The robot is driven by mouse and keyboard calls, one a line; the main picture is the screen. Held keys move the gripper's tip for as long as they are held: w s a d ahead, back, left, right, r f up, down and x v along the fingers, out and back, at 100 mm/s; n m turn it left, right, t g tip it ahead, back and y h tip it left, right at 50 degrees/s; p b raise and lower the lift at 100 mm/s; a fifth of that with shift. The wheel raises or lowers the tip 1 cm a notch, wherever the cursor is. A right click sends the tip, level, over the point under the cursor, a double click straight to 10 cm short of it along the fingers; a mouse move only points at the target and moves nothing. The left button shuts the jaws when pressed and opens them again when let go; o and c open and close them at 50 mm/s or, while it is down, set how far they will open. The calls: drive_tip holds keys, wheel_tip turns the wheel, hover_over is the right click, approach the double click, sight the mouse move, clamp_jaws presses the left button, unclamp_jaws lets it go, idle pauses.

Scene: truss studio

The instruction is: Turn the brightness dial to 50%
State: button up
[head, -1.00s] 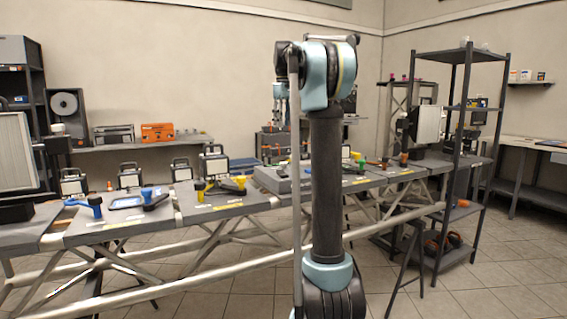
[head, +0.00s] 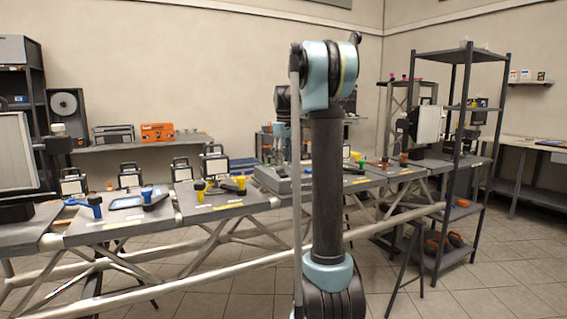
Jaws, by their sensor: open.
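I cannot pick out a brightness dial or any percent marking; the controls in view are too small to read. A low grey box (head: 268,180) lies on the middle of the long workbench, partly hidden by my arm. My gripper (head: 281,155) hangs at the end of my arm, just left of the thick dark arm link, over the bench near that box. It appears small and partly hidden, with its fingers apart and nothing visible between them. I cannot tell its exact gap to the box.
The jointed grey workbench (head: 222,208) holds several clamps and small lamps. A pale panel light (head: 14,152) stands at left, another (head: 428,124) at right. A dark shelf rack (head: 470,110) stands at right. The tiled floor (head: 480,285) is open at front right.

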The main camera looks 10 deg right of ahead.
drive_tip(key=shift+f, duration=0.55)
drive_tip(key=c, duration=1.1)
drive_tip(key=shift+m, duration=0.4)
drive_tip(key=o, duration=1.1)
